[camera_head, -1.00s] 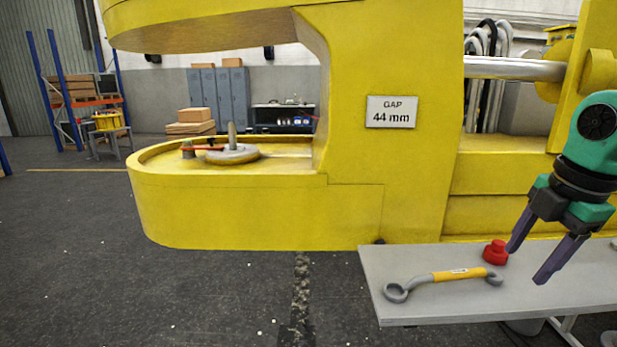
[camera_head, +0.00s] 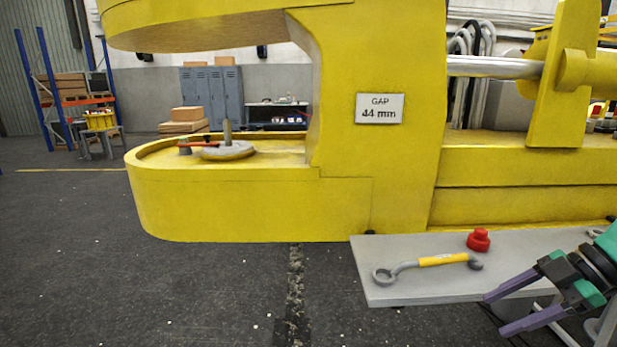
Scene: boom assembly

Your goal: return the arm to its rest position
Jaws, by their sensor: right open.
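My right gripper (camera_head: 493,314) is at the lower right of the head view, in front of the grey bench's right part. Its two purple fingers are spread apart and point left, with nothing between them. Its green and black wrist runs off the right edge. The left gripper is not in view. A wrench (camera_head: 427,265) with a yellow handle and grey ends lies on the grey bench (camera_head: 400,292), left of and apart from the gripper. A red knob-like piece (camera_head: 479,240) stands on the bench behind the wrench.
The large yellow boom (camera_head: 250,205) fills the middle, with a sign (camera_head: 379,108) reading "GAP 44 mm". A grey disc with a pin (camera_head: 228,149) sits on its lower jaw. A steel rod (camera_head: 495,67) is at upper right. The dark floor (camera_head: 80,260) is clear at left.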

